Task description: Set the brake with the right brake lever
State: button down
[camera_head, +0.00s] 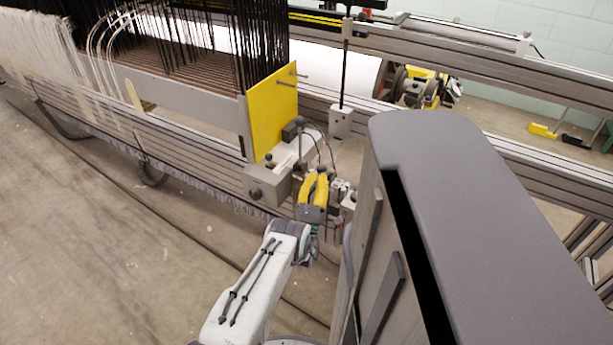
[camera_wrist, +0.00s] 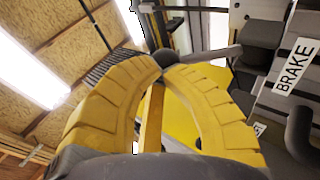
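My gripper (camera_head: 315,178) has two yellow fingers and is in front of the machine's grey bracket in the head view. In the wrist view the fingertips of my gripper (camera_wrist: 160,70) curve close together. A dark rounded knob, apparently the brake lever's (camera_wrist: 167,56), shows right at the tips, with a dark bar running right toward a grey block. I cannot tell whether the fingers grip the knob or only meet beside it. A white BRAKE label (camera_wrist: 296,67) is right of the fingers. In the head view the lever's knob is not clear behind my gripper.
A yellow plate (camera_head: 272,108) stands above and left of my gripper, next to black warp threads (camera_head: 262,45). A grey bracket (camera_head: 268,185) is close on the left. A large grey panel (camera_head: 480,215) fills the right. Open floor (camera_head: 90,240) is at left.

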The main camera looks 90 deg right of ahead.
aim_at(323, 166)
jog(key=shift+s+d+r+b, duration=0.35)
jog(key=shift+s+d+b, duration=0.2)
jog(key=shift+b, duration=2.1)
jog(key=shift+s+d+r+b, duration=0.2)
jog(key=shift+d+r+b, duration=0.25)
jog(key=shift+r+b, duration=0.2)
jog(key=shift+b+x, duration=0.8)
jog(key=shift+b, duration=0.05)
jog(key=shift+s+d+r+m+y+b, duration=0.3)
jog(key=shift+s+d+m+y+b, duration=0.25)
jog(key=shift+b, duration=0.7)
jog(key=shift+r, duration=0.2)
jog(key=shift+f, duration=0.1)
